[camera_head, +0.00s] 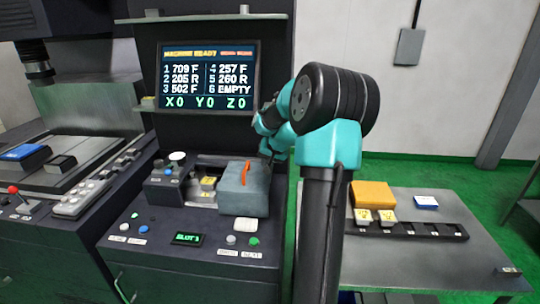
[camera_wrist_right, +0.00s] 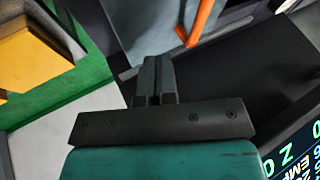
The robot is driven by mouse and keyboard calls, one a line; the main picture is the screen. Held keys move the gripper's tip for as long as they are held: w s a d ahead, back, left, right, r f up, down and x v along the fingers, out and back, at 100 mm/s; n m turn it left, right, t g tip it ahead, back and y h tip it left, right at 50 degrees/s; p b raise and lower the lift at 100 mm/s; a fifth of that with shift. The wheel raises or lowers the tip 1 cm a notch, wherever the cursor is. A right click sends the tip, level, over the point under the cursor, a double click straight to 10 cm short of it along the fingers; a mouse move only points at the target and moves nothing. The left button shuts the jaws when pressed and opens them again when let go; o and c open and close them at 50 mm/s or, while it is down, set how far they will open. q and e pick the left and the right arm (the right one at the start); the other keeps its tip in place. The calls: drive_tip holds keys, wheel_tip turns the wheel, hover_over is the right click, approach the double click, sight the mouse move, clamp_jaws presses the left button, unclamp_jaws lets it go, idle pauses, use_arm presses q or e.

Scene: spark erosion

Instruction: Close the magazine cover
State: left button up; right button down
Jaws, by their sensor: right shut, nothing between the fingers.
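The magazine cover (camera_head: 238,200) is a grey-blue box-like lid with an orange handle (camera_head: 246,172) on the right part of the machine's console. To its left the magazine opening shows yellow-marked pieces (camera_head: 208,184), so it is not fully covered. My right gripper (camera_head: 266,153) is just behind the cover's right back edge; its tips are partly hidden in the head view. In the right wrist view the shut, empty fingers (camera_wrist_right: 153,77) point toward the cover (camera_wrist_right: 150,22), with the orange handle (camera_wrist_right: 203,25) ahead to the right. Contact cannot be told. My left gripper is not visible.
A screen (camera_head: 208,78) stands behind the console. Buttons and a small slot display (camera_head: 188,239) lie in front of the cover. At right, a grey table (camera_head: 420,260) holds an orange block (camera_head: 373,194), a black rack (camera_head: 435,230) and a blue-and-white piece (camera_head: 426,202).

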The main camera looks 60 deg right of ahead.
sight(253, 178)
drive_tip(key=x, duration=0.3)
drive_tip(key=shift+f, duration=0.1)
drive_tip(key=shift+w+a+f, duration=0.1)
drive_tip(key=shift+w+a, duration=0.15)
drive_tip(key=shift+w, duration=0.35)
drive_tip(key=shift+w+a+f, duration=0.1)
drive_tip(key=shift+w+a, duration=0.1)
drive_tip(key=shift+w, duration=0.4)
drive_tip(key=shift+w+a+f, duration=0.1)
drive_tip(key=shift+w+a, duration=0.1)
drive_tip(key=shift+w, duration=0.45)
